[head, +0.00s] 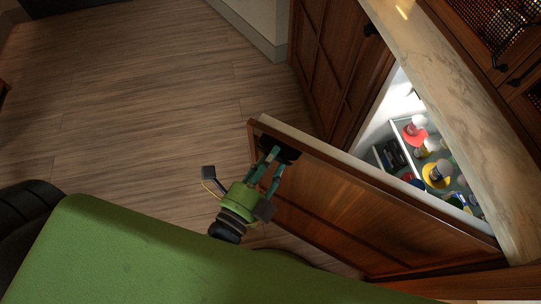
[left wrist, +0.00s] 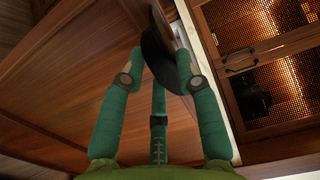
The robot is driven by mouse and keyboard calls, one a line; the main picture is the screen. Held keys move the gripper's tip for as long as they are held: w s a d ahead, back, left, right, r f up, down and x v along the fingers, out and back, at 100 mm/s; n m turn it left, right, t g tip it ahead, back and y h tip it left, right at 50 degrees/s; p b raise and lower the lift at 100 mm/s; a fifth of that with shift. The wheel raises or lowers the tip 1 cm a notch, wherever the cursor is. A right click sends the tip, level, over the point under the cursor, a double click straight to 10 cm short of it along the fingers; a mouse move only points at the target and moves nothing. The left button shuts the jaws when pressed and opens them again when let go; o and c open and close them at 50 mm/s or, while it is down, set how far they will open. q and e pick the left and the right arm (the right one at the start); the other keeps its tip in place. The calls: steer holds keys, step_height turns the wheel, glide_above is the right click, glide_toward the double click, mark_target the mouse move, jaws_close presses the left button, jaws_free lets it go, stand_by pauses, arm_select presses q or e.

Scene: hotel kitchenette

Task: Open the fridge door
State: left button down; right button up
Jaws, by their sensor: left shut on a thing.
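The fridge door (head: 365,208) is a wood-panelled door that stands partly open in the head view, swung out from the cabinet under the counter. Its panel (left wrist: 75,75) also fills the left side of the left wrist view. A dark handle (head: 279,149) sits near the door's free end; in the left wrist view it shows as a dark rounded piece (left wrist: 160,52) between the fingers. My left gripper (head: 269,166) is shut on this handle, and its green fingers show in the left wrist view (left wrist: 160,70). My right gripper is not seen.
The lit fridge interior (head: 402,130) holds several bottles and containers with coloured lids. A stone countertop (head: 465,110) runs above it. A closed wooden cabinet (head: 335,60) stands beside the opening. The wooden floor (head: 140,100) is clear at left.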

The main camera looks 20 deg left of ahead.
arm_select(q)
steer(key=shift+s+f, duration=0.1)
steer(key=shift+f, duration=0.15)
steer(key=c, duration=1)
jaws_free()
steer(key=shift+d, duration=0.1)
steer(key=shift+r, duration=0.1)
steer(key=shift+v, duration=3.7)
